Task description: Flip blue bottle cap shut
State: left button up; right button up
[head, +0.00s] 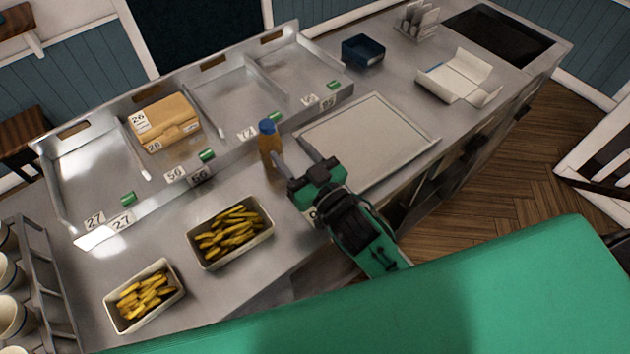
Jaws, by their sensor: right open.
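A brown bottle with a blue cap (267,127) stands upright on the steel counter, near the middle of the head view. Its amber-brown body (270,150) shows below the cap. I cannot tell at this size whether the cap is open or shut. My right gripper (293,168) is open, with its fingers pointing toward the bottle from the lower right. One finger is close to the bottle's lower body; I cannot tell whether it touches. My left gripper is not in view.
Two trays of fries (268,231) (108,312) stand at the front left. Numbered steel bins with a tan box (186,137) run behind the bottle. A flat board (413,124) lies right of the bottle. A dark blue container (362,50) and an open carton (440,82) stand farther back.

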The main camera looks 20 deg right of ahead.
jog(key=b+v, duration=0.2)
jog(key=v, duration=0.6)
dwell(0.4)
